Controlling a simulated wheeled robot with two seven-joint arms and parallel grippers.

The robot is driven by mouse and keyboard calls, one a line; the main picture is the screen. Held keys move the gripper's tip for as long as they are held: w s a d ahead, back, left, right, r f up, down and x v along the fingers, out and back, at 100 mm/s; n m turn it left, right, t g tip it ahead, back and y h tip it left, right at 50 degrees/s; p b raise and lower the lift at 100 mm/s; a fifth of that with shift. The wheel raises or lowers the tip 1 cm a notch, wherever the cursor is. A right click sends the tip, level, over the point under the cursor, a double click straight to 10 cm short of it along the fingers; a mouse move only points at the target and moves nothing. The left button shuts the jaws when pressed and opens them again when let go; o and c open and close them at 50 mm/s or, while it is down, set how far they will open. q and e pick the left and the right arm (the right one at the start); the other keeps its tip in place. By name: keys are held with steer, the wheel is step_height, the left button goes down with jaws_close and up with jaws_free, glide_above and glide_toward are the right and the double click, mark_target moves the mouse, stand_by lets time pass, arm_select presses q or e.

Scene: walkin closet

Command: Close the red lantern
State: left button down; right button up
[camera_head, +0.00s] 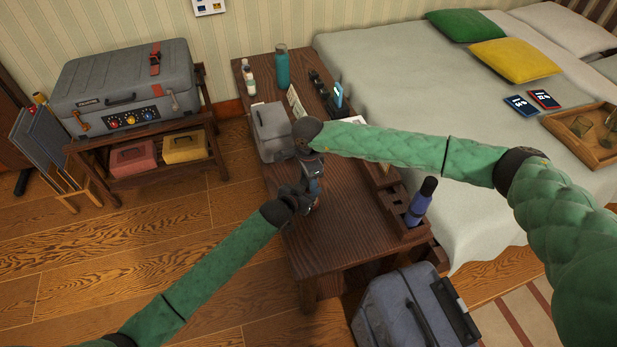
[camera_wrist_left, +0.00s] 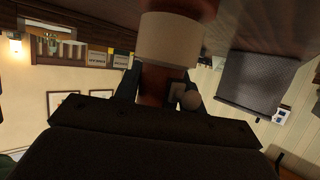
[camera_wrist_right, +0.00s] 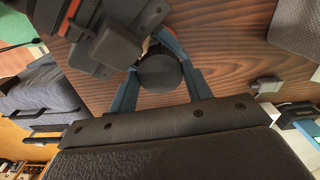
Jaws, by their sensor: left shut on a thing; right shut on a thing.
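The red lantern is mostly hidden in the head view behind my two grippers, which meet near the table's left edge. In the left wrist view I see its red-brown body (camera_wrist_left: 154,86) with a broad cream band, between my left fingers. My left gripper (camera_head: 306,196) is shut on that body. My right gripper (camera_head: 310,165) is just above the left one. In the right wrist view its blue fingers are shut around a dark round cap (camera_wrist_right: 160,74), apparently the lantern's top. Whether the lantern is open or closed cannot be seen.
A grey case (camera_head: 270,130) stands behind the grippers on the wooden table (camera_head: 345,245). A teal bottle (camera_head: 282,68) is at the back. A wooden organizer with a blue flashlight (camera_head: 421,202) is on the right. The bed (camera_head: 400,70) lies beyond. Clear tabletop is in front.

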stand_by(0.3)
steer(key=o, duration=0.9)
steer(key=shift+o, duration=0.2)
steer(key=shift+r, duration=0.15)
steer(key=shift+r, duration=2.15)
steer(key=shift+c, duration=0.2)
